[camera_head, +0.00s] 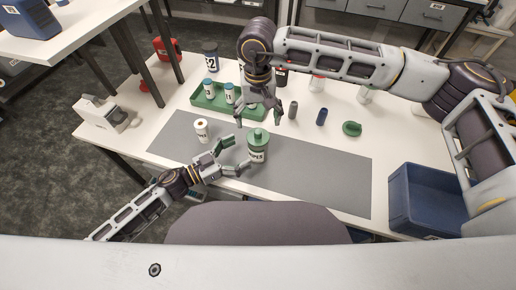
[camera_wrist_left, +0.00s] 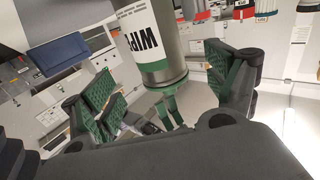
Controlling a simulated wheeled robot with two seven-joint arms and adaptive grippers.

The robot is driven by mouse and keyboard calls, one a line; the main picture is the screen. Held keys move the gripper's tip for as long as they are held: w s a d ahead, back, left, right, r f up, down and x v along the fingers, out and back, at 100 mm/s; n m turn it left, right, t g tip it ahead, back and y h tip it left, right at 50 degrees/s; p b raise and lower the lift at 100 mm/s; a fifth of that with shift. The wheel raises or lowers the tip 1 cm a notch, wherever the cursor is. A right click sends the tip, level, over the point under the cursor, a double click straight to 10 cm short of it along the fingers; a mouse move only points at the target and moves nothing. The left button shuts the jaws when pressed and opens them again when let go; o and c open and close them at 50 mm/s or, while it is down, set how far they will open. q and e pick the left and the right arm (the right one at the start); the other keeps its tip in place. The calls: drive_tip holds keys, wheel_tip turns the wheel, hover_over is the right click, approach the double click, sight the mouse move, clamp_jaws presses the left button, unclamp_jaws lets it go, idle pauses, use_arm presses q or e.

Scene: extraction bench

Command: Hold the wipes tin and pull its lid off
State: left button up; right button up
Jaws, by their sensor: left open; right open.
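The wipes tin (camera_head: 257,155) stands upright on the grey mat, with a green lid (camera_head: 257,137) on top. In the left wrist view the tin (camera_wrist_left: 150,40) shows its white label and green lid (camera_wrist_left: 165,80), beyond and between the fingers. My left gripper (camera_head: 240,154) is open just left of the tin, its fingers pointing at it; both green finger pads show in the left wrist view (camera_wrist_left: 170,92). I cannot tell whether they touch it. My right gripper (camera_head: 259,118) is open and points down above and behind the lid, apart from it.
A green tray (camera_head: 208,104) with white bottles is behind. A white roll-like container (camera_head: 201,130) stands left of the tin. A blue bin (camera_head: 425,198) sits at the right edge. A green round object (camera_head: 352,129) and a small blue cylinder (camera_head: 321,117) stand back right. The mat's right part (camera_head: 325,180) is clear.

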sight(258, 143)
use_arm(q)
drive_tip(key=shift+x, duration=3.8)
